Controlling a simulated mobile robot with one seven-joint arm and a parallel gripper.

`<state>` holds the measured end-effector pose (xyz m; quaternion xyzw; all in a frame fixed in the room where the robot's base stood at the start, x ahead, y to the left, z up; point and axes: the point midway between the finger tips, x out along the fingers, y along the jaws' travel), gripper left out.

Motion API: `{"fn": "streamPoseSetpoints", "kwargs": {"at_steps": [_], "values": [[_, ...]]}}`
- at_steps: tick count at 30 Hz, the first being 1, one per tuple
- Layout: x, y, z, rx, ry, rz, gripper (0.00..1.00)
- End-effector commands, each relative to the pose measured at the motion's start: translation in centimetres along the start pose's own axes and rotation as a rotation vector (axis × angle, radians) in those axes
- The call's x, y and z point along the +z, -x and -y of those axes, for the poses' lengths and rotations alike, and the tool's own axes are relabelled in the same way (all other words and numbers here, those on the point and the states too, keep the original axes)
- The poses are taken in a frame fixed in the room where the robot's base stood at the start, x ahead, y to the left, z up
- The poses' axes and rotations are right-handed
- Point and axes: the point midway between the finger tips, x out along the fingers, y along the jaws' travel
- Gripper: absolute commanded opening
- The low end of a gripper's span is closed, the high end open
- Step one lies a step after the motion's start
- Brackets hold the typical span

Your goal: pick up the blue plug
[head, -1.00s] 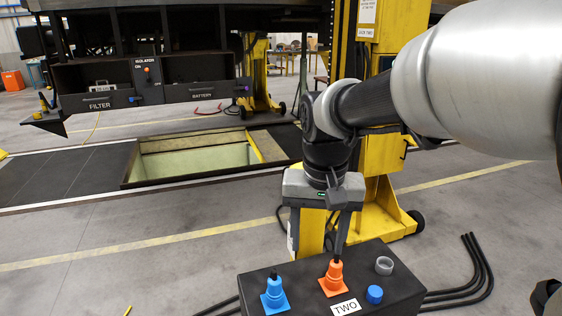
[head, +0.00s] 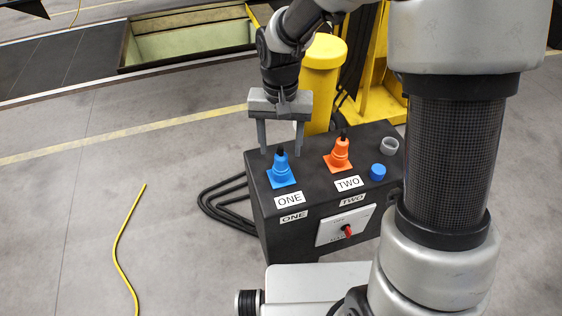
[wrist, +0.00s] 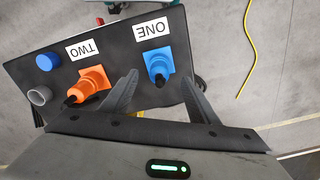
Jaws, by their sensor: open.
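The blue plug (head: 281,170) stands upright on top of the black box (head: 268,222), by the label ONE. It also shows in the wrist view (wrist: 158,63), between the two finger lines and beyond the fingertips. My gripper (head: 282,151) is open and empty, with its fingers pointing down around the level of the plug's top in the head view. In the wrist view its fingers (wrist: 160,82) spread to either side of the blue plug. I cannot tell the exact height gap.
An orange plug (head: 340,152) stands to the right by label TWO, close to one finger in the wrist view. A blue cap (head: 377,172) and a grey ring (head: 389,146) are further right. A yellow post (head: 322,75) stands behind the box. Black cables (head: 222,200) lie left.

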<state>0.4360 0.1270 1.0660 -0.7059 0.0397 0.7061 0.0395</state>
Motion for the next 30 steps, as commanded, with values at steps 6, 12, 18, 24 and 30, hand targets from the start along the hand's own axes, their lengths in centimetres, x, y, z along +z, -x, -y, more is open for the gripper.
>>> {"fn": "streamPoseSetpoints", "kwargs": {"at_steps": [6, 12, 18, 24, 30], "values": [[0.1, -1.6, -0.1, 0.001, -0.001, 0.004, 0.55], [0.0, -4.7, -0.1, 0.001, 0.000, 0.003, 0.55], [-0.1, -5.8, -0.1, 0.000, -0.001, 0.000, 0.55], [-0.1, -5.8, -0.1, 0.000, -0.001, 0.000, 0.48], [-0.1, -5.7, -0.1, 0.000, -0.001, 0.000, 0.14]]}}
